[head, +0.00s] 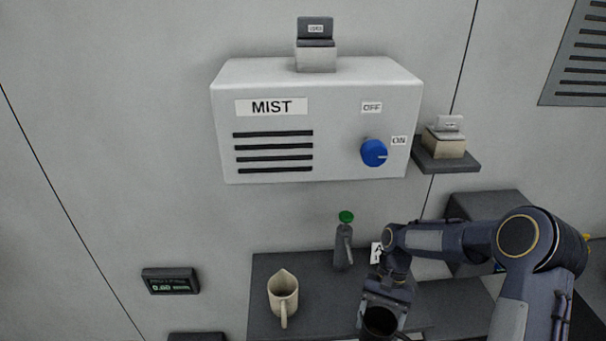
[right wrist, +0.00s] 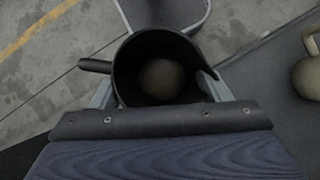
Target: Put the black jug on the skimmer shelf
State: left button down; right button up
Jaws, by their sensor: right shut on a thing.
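The black jug (head: 380,321) is at the bottom of the head view, in front of the dark counter. My right gripper (head: 384,300) is shut on it. In the right wrist view, the jug (right wrist: 125,72) sits between the fingers, its open mouth toward the camera, with its handle to the left and spout to the right. A round brownish shape (right wrist: 161,78) shows inside it. A dark wall shelf (head: 446,166), right of the MIST box, carries a small beige block with a label too small to read. I cannot tell which shelf is the skimmer shelf. My left gripper is not in view.
A beige jug (head: 283,296) and a grey bottle with a green top (head: 343,247) stand on the dark counter (head: 262,325). The MIST box (head: 335,110) with a blue knob (head: 374,153) is on the wall above. A small display (head: 170,281) is at left.

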aim_at(388, 310)
jog(key=w+d+n+h, duration=0.1)
jog(key=n, duration=0.1)
jog(key=w+d+r+n+h, duration=0.1)
jog(key=n, duration=0.1)
jog(key=shift+d+r, duration=0.1)
dwell(0.5)
